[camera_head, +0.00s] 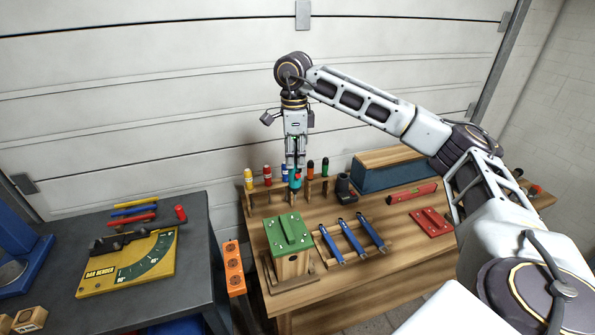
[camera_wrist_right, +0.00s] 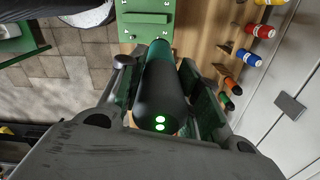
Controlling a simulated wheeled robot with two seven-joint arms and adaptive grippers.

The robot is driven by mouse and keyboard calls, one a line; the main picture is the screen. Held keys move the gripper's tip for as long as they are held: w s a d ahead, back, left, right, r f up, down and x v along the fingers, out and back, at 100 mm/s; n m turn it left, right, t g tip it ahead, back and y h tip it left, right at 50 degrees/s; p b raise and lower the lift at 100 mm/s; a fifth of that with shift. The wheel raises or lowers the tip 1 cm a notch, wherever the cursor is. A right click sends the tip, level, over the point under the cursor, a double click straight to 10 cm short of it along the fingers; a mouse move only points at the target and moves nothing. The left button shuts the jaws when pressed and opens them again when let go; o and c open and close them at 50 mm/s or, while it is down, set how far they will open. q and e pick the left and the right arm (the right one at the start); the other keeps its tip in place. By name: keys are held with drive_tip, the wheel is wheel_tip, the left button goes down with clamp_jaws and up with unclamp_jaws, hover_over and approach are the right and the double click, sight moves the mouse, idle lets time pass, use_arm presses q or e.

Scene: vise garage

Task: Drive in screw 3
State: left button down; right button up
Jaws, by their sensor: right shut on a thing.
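My right gripper (camera_head: 295,164) points down above the back of the wooden bench. It is shut on a powered screwdriver (camera_head: 296,181) with a teal-green part. In the right wrist view the screwdriver (camera_wrist_right: 158,92) has a black end with two green lights and sits between the fingers; its tip is hidden. A green plate (camera_head: 288,233) lies on a wooden block, in front of the gripper and apart from it, with small pale screws near its corners. The plate (camera_wrist_right: 143,20) also shows in the right wrist view. My left gripper is not in view.
A wooden rack (camera_head: 260,191) with several coloured-cap tools stands beside the gripper. Blue clamps (camera_head: 350,240), a red plate (camera_head: 432,222), a red level (camera_head: 411,193) and a blue toolbox (camera_head: 392,176) are to the right. A dark table (camera_head: 150,297) with a bar bender stands left.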

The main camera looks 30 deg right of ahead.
drive_tip(key=w+a+n+b, duration=0.1)
drive_tip(key=w+a+n, duration=0.1)
drive_tip(key=a+n, duration=0.6)
drive_tip(key=n, duration=0.3)
drive_tip(key=shift+a+f+n, duration=0.2)
drive_tip(key=shift+a+n, duration=0.15)
drive_tip(key=shift+n, duration=0.05)
idle(0.3)
drive_tip(key=shift+s+f, duration=0.1)
drive_tip(key=shift+f, duration=0.05)
drive_tip(key=shift+f+b, duration=1.5)
drive_tip(key=shift+f, duration=1.05)
